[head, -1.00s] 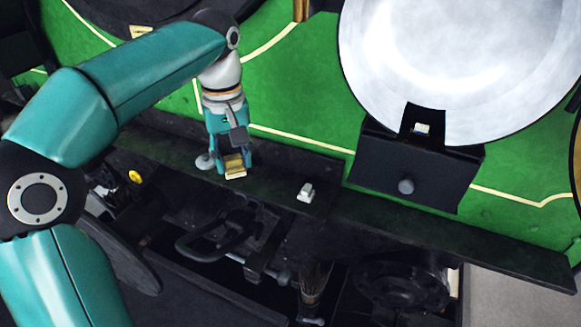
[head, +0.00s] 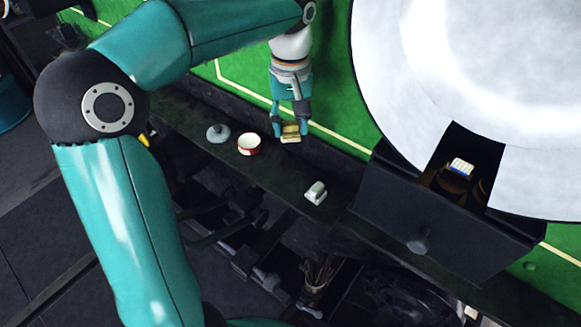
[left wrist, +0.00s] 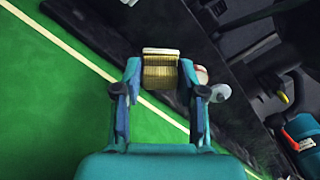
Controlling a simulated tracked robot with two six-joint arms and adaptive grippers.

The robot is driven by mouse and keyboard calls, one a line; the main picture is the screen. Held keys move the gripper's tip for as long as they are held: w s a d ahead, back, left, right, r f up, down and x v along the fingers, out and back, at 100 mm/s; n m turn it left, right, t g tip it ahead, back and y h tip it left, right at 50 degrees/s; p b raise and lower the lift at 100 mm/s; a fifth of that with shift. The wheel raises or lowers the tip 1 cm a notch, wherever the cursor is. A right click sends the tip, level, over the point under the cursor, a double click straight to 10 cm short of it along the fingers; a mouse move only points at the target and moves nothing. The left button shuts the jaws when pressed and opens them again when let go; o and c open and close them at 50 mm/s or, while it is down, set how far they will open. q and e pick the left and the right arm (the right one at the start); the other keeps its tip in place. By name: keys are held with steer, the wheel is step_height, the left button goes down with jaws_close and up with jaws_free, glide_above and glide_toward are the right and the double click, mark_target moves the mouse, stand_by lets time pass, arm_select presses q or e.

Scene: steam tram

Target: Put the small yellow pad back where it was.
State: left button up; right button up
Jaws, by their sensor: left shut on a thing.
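The small yellow pad (head: 291,132) is held in my left gripper (head: 291,128) above the dark ledge, close to the green panel. In the left wrist view the yellow pad (left wrist: 160,70) sits between the two fingers of my left gripper (left wrist: 160,82), with a paler strip along its far edge. The fingers are shut on its two sides. My right gripper is not in view.
On the dark ledge (head: 275,172) stand a grey lidlike piece (head: 218,133), a red and white cup (head: 249,144) and a small white block (head: 316,192). A dark open drawer box (head: 440,215) with items inside is at the right, under a large pale disc (head: 470,80).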

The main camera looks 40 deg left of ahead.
mark_target(291, 180)
arm_select(q)
step_height(291, 180, down, 14)
steer(key=shift+w+d+f, duration=0.1)
steer(key=shift+f, duration=0.15)
stand_by(0.3)
steer(key=o, duration=1)
steer(key=shift+r, duration=0.1)
step_height(291, 180, up, 12)
steer(key=shift+f, duration=0.1)
